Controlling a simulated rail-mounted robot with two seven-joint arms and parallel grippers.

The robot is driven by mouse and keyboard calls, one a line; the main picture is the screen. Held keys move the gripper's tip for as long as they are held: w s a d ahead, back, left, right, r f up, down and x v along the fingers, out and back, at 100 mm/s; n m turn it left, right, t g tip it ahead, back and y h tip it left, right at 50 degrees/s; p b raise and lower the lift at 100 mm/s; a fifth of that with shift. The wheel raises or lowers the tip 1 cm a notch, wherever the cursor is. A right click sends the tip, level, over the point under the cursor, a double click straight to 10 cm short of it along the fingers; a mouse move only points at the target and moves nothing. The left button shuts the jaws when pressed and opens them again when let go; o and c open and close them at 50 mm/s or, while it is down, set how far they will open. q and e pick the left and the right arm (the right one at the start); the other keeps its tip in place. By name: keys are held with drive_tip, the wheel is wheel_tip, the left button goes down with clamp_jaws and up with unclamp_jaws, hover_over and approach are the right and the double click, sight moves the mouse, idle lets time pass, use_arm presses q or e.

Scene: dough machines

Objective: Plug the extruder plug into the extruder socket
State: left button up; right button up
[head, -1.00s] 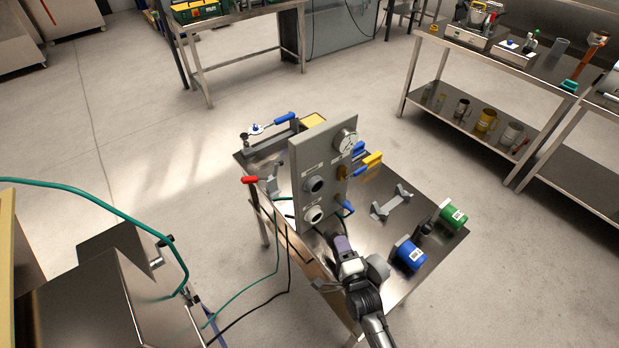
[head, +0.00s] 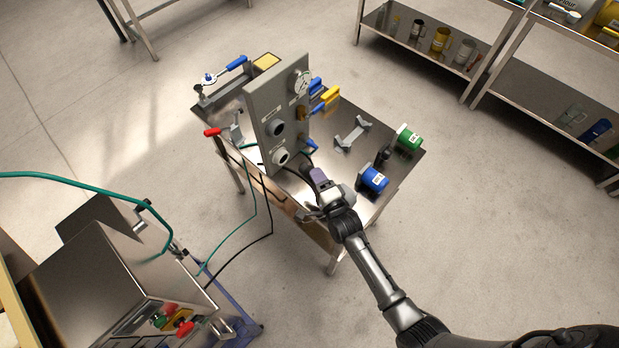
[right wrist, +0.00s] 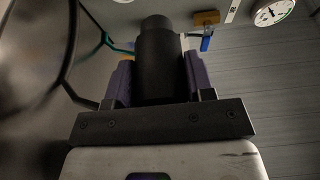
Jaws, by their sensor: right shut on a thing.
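My right gripper (head: 318,180) is shut on a black cylindrical plug (right wrist: 158,60), held between its purple fingers in the right wrist view. In the head view the gripper is low over the table, close to the lower right of the upright grey panel (head: 268,100). The panel has two round grey sockets, an upper one (head: 276,128) and a lower one (head: 281,157). Their labels are too small to read, so I cannot tell which is the extruder's. The plug appears apart from both sockets. My left gripper is not in view.
A pressure gauge (head: 300,82) and coloured levers are on the panel. Black and green cables hang off the table's left side.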

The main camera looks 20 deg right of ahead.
drive_tip(key=r+p, duration=0.2)
drive_tip(key=r, duration=0.1)
drive_tip(key=w+d+r+p, duration=0.1)
drive_tip(key=r, duration=0.1)
drive_tip(key=shift+d, duration=0.1)
drive_tip(key=r+p, duration=0.2)
drive_tip(key=a+r+p, duration=0.1)
drive_tip(key=r+p, duration=0.2)
drive_tip(key=shift+s+a+r+p, duration=0.1)
drive_tip(key=shift+r+p, duration=0.55)
drive_tip(key=shift+r, duration=0.05)
drive_tip(key=shift+f+b, duration=0.45)
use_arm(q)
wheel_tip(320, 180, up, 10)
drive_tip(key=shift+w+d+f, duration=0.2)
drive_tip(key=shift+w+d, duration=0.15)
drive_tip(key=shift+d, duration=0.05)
use_arm(e)
drive_tip(key=shift+s, duration=0.1)
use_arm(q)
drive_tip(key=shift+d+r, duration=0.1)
